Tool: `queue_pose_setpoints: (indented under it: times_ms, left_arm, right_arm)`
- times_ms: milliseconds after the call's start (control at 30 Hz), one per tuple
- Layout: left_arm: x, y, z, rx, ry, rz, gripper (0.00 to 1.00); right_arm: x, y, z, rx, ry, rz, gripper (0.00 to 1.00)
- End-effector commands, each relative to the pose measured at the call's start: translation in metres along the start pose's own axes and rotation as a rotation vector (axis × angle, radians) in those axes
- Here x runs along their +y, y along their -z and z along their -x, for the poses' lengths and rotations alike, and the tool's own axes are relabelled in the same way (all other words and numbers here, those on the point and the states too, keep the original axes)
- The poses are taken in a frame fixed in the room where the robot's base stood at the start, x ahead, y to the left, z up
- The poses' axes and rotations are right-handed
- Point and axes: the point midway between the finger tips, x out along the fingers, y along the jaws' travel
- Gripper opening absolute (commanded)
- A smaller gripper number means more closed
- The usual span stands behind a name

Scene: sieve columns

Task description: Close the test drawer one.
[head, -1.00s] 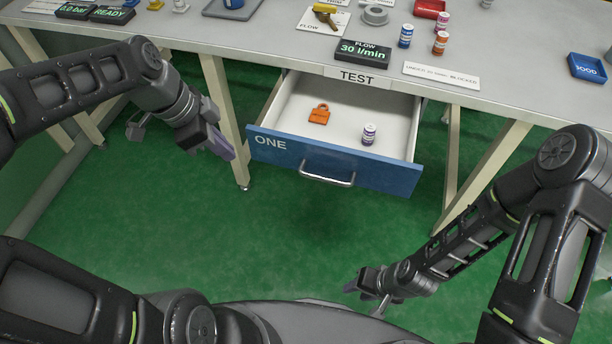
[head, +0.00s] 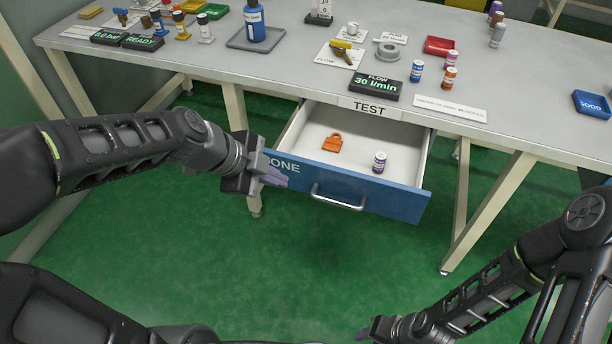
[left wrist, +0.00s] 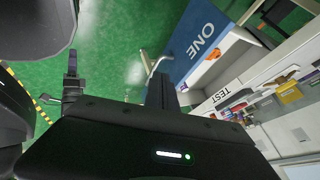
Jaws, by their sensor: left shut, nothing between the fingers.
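The test drawer one (head: 390,196) is open under the bench's TEST label. Its blue front carries the word ONE and a silver bar handle (head: 338,203). Inside lie an orange padlock-shaped piece (head: 332,143) and a small white jar with a purple band (head: 380,162). My left gripper (head: 275,177) is shut and empty at the left end of the drawer front, overlapping it in the head view; I cannot tell whether it touches.
Bench legs stand either side of the drawer, one (head: 238,120) close to my left gripper. The green floor before the drawer is clear.

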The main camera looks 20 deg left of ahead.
Motion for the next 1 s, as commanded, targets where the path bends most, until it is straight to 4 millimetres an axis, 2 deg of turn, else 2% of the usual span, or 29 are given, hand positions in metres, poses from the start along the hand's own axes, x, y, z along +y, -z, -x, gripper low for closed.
queue_pose_setpoints:
  times_ms: [500, 700, 1000]
  left_arm:
    - [-0.001, 0.001, -0.093, 0.001, -0.004, 0.003, 0.0]
    - [-0.028, 0.001, -0.102, 0.001, -0.002, 0.001, 0.0]
    - [-0.035, 0.0, -0.108, 0.0, -0.001, 0.002, 0.0]
  right_arm:
    - [0.001, 0.0, -0.003, 0.0, 0.0, 0.0, 0.36]
    - [-0.004, 0.0, 0.01, 0.0, 0.0, 0.0, 0.36]
    - [-0.004, 0.0, 0.011, 0.0, 0.0, 0.0, 0.36]
